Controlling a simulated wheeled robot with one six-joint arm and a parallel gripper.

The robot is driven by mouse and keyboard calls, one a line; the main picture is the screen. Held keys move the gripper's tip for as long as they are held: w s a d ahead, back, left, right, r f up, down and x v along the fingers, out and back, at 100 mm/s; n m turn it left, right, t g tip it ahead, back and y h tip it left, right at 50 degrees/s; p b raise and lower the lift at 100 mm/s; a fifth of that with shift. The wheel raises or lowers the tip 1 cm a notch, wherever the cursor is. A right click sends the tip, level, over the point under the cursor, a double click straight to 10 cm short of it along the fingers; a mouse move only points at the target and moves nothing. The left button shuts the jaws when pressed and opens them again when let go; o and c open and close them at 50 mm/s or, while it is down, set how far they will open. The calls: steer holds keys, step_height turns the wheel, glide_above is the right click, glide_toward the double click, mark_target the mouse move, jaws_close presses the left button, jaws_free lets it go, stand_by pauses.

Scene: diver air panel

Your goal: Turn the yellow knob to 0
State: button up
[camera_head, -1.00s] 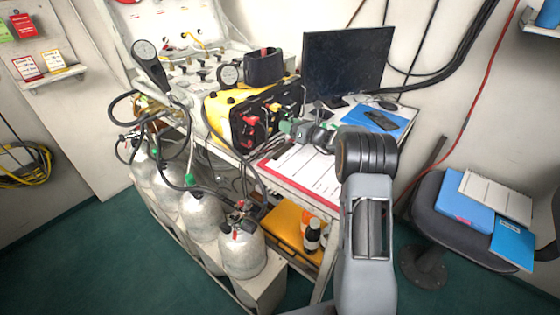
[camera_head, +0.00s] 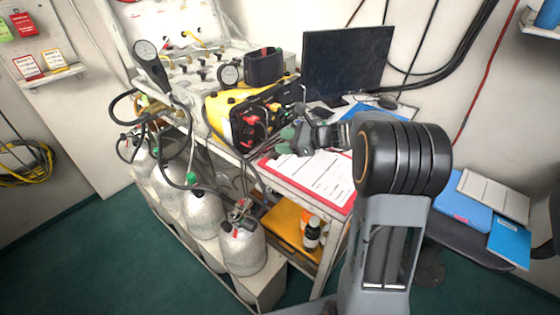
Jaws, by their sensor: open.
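A yellow case (camera_head: 222,104) with a black front panel (camera_head: 238,132) stands on the bench left of centre. Red fittings (camera_head: 250,121) show on that panel. I cannot make out a yellow knob or its setting; it may be too small or hidden by my gripper. My gripper (camera_head: 284,141), with greenish fingertips, is open and points left. It is to the right of the case's front panel, above the clipboard, and looks apart from the case.
A clipboard with white sheets (camera_head: 323,177) lies on the bench below my gripper. A monitor (camera_head: 345,62) stands behind. Grey cylinders (camera_head: 242,250) with hoses stand at the bench's left front. A white valve panel (camera_head: 185,72) is behind the case.

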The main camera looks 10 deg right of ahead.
steer(key=s+a+r+n+g+h+p, duration=0.1)
steer(key=s+a+n+g+h+p, duration=0.1)
steer(key=s+n, duration=0.6)
steer(key=shift+s+a+r+n+g+h, duration=0.4)
steer(key=shift+s+a+g+h, duration=0.4)
steer(key=shift+s+a+g, duration=0.5)
steer(key=shift+s, duration=0.35)
steer(key=s+d+f+n+g+h, duration=0.1)
steer(key=s+d+f+n+h, duration=0.25)
steer(key=s+n, duration=0.3)
steer(key=s+r+n+t+h+p, duration=0.1)
steer(key=s+r+n+h+p, duration=0.2)
steer(key=s+n, duration=0.4)
step_height(320, 180, up, 3)
steer(key=shift+s+f+t+h, duration=0.2)
steer(key=shift+s+t+h, duration=0.15)
steer(key=shift+h, duration=0.4)
steer(key=shift+d, duration=0.1)
steer(key=shift+c, duration=0.4)
